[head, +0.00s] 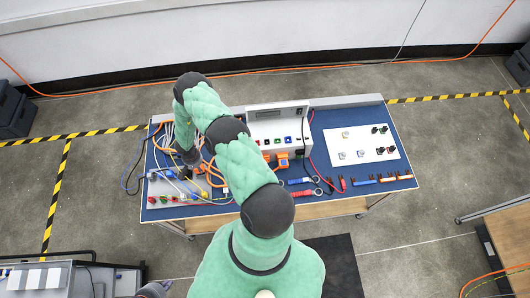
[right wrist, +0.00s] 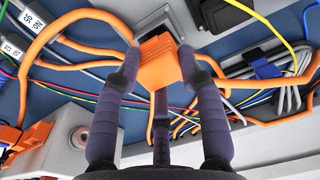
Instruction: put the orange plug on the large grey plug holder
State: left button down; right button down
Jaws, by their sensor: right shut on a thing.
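The orange plug (right wrist: 158,62) is held between the dark fingers of my right gripper (right wrist: 160,75) in the right wrist view. A cable runs from the plug. Just beyond the plug is a grey square block (right wrist: 157,18), which looks like the large grey plug holder; the plug overlaps it, and I cannot tell whether they touch. In the head view my right arm reaches over the left part of the blue table, and its gripper (head: 190,157) is small among cables. My left gripper (head: 155,289) shows only partly at the bottom edge, its fingers unclear.
Orange, grey and yellow cables crowd the left of the blue table (head: 320,125). A control box (head: 277,120) stands at its back middle. A white board (head: 362,146) with small parts lies right. Tools such as a red-handled one (head: 342,184) lie along the front edge.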

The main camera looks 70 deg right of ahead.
jog(key=shift+f, duration=0.1)
jog(key=shift+f+b, duration=0.45)
jog(key=shift+b, duration=0.1)
jog(key=shift+f+b, duration=0.3)
jog(key=shift+f, duration=0.05)
dwell(0.7)
jog(key=c, duration=0.7)
grip_release()
jog(key=shift+r, duration=0.1)
notch_tip(320, 180, up, 12)
jog(key=shift+s+a+f, duration=0.1)
jog(key=shift+s+a, duration=0.05)
